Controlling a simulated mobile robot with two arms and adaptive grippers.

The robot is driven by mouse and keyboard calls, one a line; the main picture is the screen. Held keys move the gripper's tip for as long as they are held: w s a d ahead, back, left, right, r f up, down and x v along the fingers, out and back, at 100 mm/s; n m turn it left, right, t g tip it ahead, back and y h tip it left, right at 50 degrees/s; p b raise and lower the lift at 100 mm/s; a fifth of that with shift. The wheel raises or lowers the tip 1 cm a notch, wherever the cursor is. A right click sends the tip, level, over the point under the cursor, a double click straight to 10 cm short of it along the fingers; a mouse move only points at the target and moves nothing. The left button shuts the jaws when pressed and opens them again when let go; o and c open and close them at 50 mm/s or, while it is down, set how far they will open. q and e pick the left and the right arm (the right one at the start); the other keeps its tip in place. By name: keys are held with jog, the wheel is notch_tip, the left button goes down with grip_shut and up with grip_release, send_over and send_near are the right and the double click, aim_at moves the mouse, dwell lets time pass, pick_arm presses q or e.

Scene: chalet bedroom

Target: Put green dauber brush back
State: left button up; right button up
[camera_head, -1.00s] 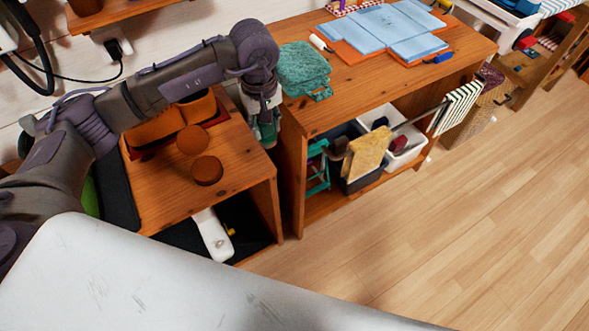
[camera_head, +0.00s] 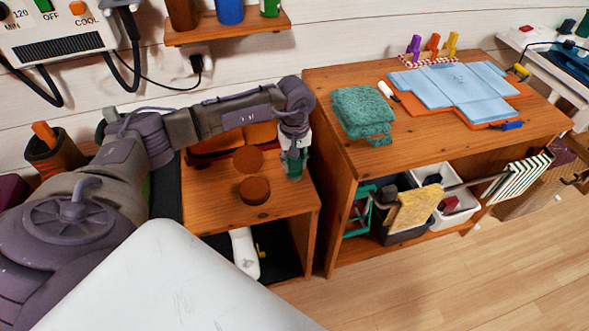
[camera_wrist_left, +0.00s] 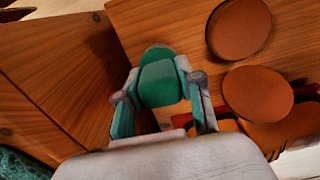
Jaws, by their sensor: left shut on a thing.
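My left gripper (camera_head: 293,172) points down at the right side of the low wooden cabinet top (camera_head: 215,205), near the gap before the desk. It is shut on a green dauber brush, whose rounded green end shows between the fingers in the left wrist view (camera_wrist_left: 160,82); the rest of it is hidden. A checkered rack (camera_head: 428,62) at the back of the desk carries a purple dauber (camera_head: 414,46), an orange dauber (camera_head: 432,45) and a yellow dauber (camera_head: 451,43). My right gripper is not in view.
The wooden desk (camera_head: 345,80) bears a folded green towel (camera_head: 362,113) and blue sheets (camera_head: 460,92). A wall shelf (camera_head: 225,27) hangs above. A striped cloth (camera_head: 517,177) hangs at the desk front. The floor (camera_head: 430,290) is clear.

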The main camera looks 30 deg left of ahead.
aim_at(294, 171)
pick_arm(q)
notch_tip(294, 171, down, 3)
jog(key=shift+f, duration=0.2)
jog(key=shift+f, duration=0.2)
jog(key=o, duration=1.2)
jog(key=shift+c, duration=0.2)
jog(key=shift+r, duration=0.2)
